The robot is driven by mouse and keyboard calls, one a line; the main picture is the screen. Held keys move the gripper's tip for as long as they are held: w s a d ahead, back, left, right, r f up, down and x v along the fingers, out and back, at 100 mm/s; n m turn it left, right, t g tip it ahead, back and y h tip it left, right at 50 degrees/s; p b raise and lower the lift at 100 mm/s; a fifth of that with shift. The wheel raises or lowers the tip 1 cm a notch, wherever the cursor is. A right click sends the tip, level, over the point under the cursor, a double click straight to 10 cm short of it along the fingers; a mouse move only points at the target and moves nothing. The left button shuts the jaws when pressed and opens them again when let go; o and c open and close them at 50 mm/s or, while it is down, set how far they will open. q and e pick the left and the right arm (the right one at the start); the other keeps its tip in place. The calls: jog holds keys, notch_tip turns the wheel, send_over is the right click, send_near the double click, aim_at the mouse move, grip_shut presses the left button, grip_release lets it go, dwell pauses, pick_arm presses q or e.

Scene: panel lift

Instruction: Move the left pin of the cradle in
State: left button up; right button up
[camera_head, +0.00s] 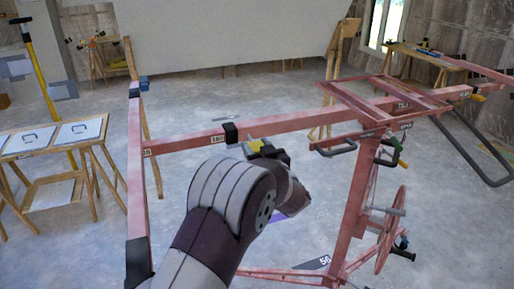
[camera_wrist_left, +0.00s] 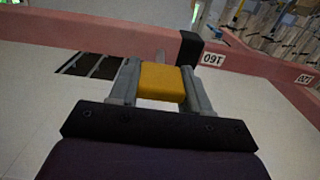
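The lift's red cradle has a long crossbar (camera_head: 290,122) with number labels, which also shows in the left wrist view (camera_wrist_left: 110,30). The left pin has a yellow handle (camera_wrist_left: 160,82), also visible in the head view (camera_head: 256,146). A short grey rod (camera_wrist_left: 160,56) shows just beyond the handle, toward the bar. My left gripper (camera_wrist_left: 162,84) has a finger against each side of the yellow handle and looks shut on it. In the head view the gripper (camera_head: 264,149) is at the near side of the bar, partly hidden by my arm. My right gripper is out of view.
A black block (camera_head: 231,133) sits on the bar beside the gripper. A red side arm (camera_head: 137,170) with black ends is at left. The mast (camera_head: 355,205) and handwheel (camera_head: 391,230) stand at right. A work table (camera_head: 50,140) is far left. Open floor lies between.

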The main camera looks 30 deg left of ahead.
aim_at(254, 143)
pick_arm(q)
grip_shut()
jog(key=x, duration=0.3)
jog(key=shift+w+a, duration=0.1)
jog(key=shift+a, duration=0.05)
jog(key=o, duration=0.9)
grip_release()
jog(key=shift+c, duration=0.2)
jog(key=shift+d+f+b, duration=0.1)
jog(key=shift+d+b, duration=0.2)
jog(key=shift+b, duration=0.05)
jog(key=b+v, duration=0.3)
jog(key=v, duration=0.9)
jog(key=shift+s+b, duration=0.2)
jog(key=shift+b, duration=0.15)
